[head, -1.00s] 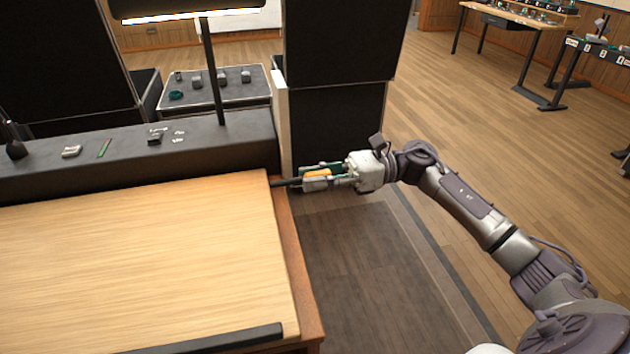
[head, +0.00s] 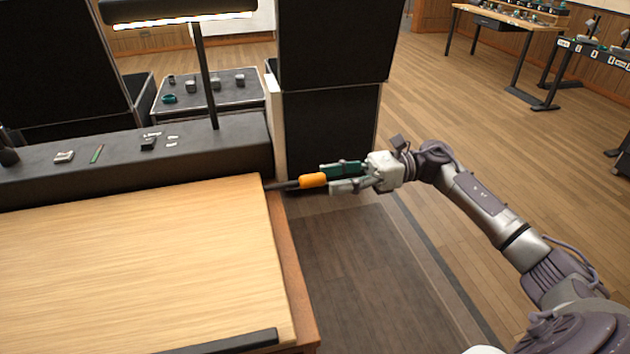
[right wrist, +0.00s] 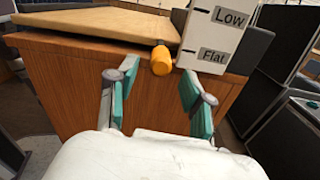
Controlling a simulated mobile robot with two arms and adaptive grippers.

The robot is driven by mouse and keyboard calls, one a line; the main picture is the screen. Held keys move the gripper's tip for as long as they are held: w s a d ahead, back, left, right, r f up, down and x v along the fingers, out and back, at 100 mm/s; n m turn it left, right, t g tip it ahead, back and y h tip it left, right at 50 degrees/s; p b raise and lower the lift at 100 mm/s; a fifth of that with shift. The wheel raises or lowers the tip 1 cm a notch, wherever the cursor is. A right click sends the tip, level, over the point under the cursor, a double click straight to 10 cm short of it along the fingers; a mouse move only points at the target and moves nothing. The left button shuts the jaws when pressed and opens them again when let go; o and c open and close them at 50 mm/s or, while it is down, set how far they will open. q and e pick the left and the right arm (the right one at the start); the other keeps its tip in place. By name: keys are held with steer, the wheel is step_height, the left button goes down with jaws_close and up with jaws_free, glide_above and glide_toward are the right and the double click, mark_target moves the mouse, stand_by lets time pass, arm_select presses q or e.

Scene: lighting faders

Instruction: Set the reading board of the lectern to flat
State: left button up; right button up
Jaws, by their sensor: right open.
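The lectern's wooden reading board (head: 130,260) fills the lower left of the head view, with a dark ledge along its front edge. A dark lever with an orange grip (head: 313,180) sticks out from its right side. In the right wrist view the orange grip (right wrist: 162,60) is beside a white plate (right wrist: 215,35) marked "Low" and "Flat", close to the "Flat" label. My right gripper (head: 338,178) is open, just right of the grip's end. In the wrist view its fingers (right wrist: 155,92) are apart with nothing between them. My left gripper is not in view.
A dark shelf (head: 120,165) with small items and a lamp (head: 205,80) runs behind the board. A black cabinet (head: 330,120) stands behind the lever. Floor to the right is open. Tables (head: 520,25) stand far back right.

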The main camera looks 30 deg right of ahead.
steer(key=v, duration=0.6)
steer(key=shift+d, duration=0.4)
steer(key=shift+s, duration=0.1)
